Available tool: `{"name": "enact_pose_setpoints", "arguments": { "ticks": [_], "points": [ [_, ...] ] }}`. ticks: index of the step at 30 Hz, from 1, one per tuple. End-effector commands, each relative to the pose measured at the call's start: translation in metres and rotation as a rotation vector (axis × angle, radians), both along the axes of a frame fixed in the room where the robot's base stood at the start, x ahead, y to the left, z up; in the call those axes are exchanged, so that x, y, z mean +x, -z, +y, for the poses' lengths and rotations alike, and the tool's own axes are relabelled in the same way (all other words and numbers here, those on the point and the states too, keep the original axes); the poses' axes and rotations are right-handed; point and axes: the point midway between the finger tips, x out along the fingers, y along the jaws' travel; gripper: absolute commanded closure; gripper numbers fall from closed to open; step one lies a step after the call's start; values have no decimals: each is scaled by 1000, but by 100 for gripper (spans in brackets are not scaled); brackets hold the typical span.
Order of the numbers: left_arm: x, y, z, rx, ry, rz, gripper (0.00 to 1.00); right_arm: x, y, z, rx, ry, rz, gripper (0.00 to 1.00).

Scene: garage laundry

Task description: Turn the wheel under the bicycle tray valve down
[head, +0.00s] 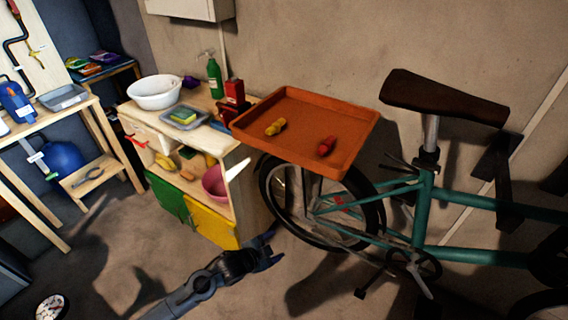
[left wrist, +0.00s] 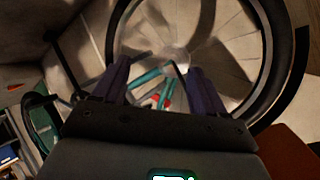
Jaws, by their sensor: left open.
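The teal bicycle (head: 424,205) stands by the wall with an orange tray (head: 290,97) above its rear wheel. The spoked wheel under the tray (head: 266,200) has a black tyre and is partly hidden by the tray and frame. I cannot make out the valve. The wheel's rim and spokes fill much of the left wrist view (left wrist: 275,70). My left gripper (head: 271,250) is open and empty, low at the wheel's left side. In the left wrist view its two dark fingers (left wrist: 160,78) point toward the spokes. My right gripper is not in view.
A wooden cabinet (head: 232,158) with a white basin (head: 154,92) stands close left of the wheel. The pedal crank (head: 412,266) is to the right. The floor in front is mostly clear.

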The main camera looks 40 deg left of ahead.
Motion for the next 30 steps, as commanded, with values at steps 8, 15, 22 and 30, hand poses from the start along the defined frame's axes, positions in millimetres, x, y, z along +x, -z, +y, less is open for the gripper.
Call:
{"name": "enact_pose_setpoints", "arguments": {
  "ticks": [8,15,22,30],
  "points": [
    [103,-113,123,189,-47,-207,29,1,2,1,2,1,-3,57],
    [127,-159,132,212,-56,-281,29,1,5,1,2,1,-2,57],
    [149,-154,135,209,-57,-284,29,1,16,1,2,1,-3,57],
    [187,-143,141,209,-58,-282,29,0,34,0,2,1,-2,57]
  ]
}}
